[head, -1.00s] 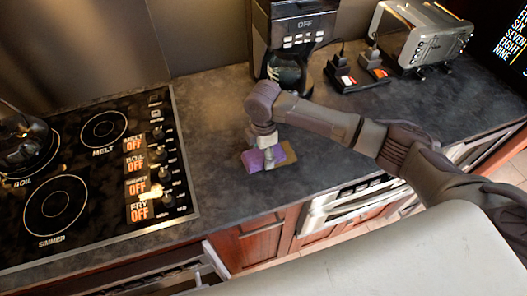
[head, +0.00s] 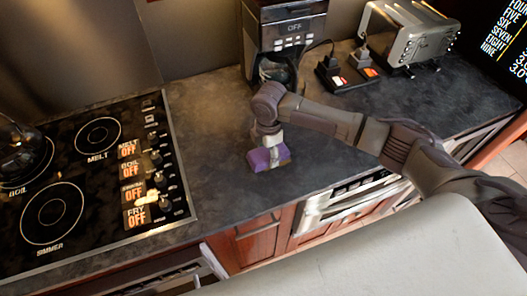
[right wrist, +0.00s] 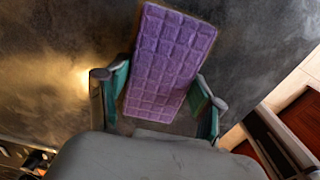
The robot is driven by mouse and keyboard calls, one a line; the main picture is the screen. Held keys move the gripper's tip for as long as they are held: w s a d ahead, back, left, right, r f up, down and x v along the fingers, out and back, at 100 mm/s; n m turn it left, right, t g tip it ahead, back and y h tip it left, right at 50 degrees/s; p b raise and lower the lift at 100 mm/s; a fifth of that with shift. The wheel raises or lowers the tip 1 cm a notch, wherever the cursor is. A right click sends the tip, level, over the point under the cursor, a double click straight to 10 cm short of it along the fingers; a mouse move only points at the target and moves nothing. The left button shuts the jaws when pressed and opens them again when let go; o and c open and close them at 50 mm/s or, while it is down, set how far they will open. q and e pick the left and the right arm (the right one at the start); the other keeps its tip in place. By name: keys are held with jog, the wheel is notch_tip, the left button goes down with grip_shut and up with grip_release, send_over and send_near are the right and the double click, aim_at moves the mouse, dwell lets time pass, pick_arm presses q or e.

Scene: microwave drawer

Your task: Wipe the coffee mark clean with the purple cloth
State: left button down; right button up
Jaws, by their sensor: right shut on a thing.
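The purple cloth (head: 268,159) lies on the dark counter between the stove and the coffee maker. My right gripper (head: 269,147) is above it, pointing down, with its fingers shut on the cloth. In the right wrist view the quilted cloth (right wrist: 170,60) sits between the two green-padded fingers of the gripper (right wrist: 160,93) and extends past them. I see no brown coffee mark on the bare counter now; the counter under the cloth is hidden. My left gripper is not in view.
A black stove (head: 85,180) with knobs is at left. A coffee maker (head: 285,35) stands behind the cloth. Plugged sockets (head: 345,75) and a toaster (head: 408,35) are at back right. The counter (head: 215,130) is clear left of the cloth.

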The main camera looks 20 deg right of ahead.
aim_at(257, 156)
jog(key=shift+d+p, duration=0.4)
jog(key=shift+d, duration=1.2)
jog(key=shift+d+p, duration=0.55)
jog(key=shift+d, duration=1.2)
jog(key=shift+w+d, duration=0.1)
jog(key=shift+p, duration=0.3)
jog(key=shift+a+p, duration=0.9)
jog(key=shift+a, duration=2.3)
jog(key=shift+a+p, duration=0.3)
jog(key=shift+a, duration=1.6)
jog(key=shift+a+p, duration=0.2)
jog(key=shift+p, duration=0.15)
jog(key=shift+d+p, duration=0.45)
jog(key=shift+d, duration=4.85)
jog(key=shift+a, duration=5.25)
jog(key=shift+d, duration=1.15)
